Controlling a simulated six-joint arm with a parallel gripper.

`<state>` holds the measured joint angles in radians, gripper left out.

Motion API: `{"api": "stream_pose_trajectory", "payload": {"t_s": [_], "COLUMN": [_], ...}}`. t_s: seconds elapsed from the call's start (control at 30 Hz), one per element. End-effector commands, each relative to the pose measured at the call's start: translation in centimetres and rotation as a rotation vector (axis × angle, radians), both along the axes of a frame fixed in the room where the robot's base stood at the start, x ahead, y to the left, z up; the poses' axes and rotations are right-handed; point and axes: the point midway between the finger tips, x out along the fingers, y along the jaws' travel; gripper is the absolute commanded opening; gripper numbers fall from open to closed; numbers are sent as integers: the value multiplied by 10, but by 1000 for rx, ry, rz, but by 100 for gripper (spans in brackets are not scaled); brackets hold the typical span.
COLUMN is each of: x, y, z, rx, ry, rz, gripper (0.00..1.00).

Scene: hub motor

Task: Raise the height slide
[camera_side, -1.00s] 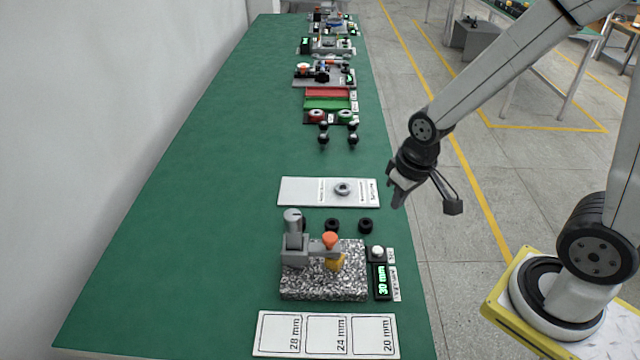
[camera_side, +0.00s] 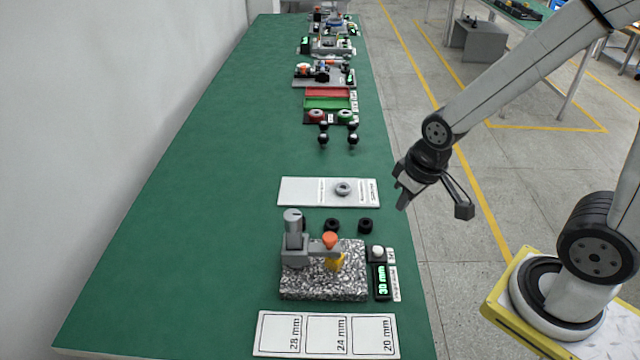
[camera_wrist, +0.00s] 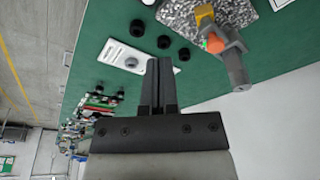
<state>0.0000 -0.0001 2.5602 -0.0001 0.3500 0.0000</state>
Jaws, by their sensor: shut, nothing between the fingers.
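The height gauge stands on a speckled granite plate (camera_side: 300,289) near the front of the green bench. Its grey column (camera_side: 294,225) is upright at the plate's left. A grey slide arm (camera_side: 312,249) reaches right from it and carries an orange knob (camera_side: 330,239), with a yellow piece (camera_side: 335,262) below. In the wrist view the orange knob (camera_wrist: 215,43) and granite plate (camera_wrist: 254,14) are at the upper right. My gripper (camera_side: 402,203) is shut and empty, in the air at the bench's right edge, apart from the gauge. Its fingers (camera_wrist: 159,72) are together in the wrist view.
A green display (camera_side: 382,281) reads 30 mm beside the plate. Black rings (camera_side: 366,226) and a white card with a grey ring (camera_side: 343,188) lie behind it. A card marked 28, 24 and 20 mm (camera_side: 325,347) lies in front. The bench's left is clear.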

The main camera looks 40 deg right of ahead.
Motion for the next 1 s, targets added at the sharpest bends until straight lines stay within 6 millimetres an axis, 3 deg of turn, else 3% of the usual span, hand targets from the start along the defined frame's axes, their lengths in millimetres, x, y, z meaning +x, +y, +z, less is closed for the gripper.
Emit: {"api": "stream_pose_trajectory", "payload": {"t_s": [0.37, 0.47, 0.63, 1.0], "x": [0, 0, 8, 61], "y": [0, 0, 5, 48], "z": [0, 0, 0, -8], "rx": [0, 0, 3, 13], "ry": [0, 0, 14, 131], "rz": [0, 0, 3, 7], "gripper": [0, 25, 79, 81]}}
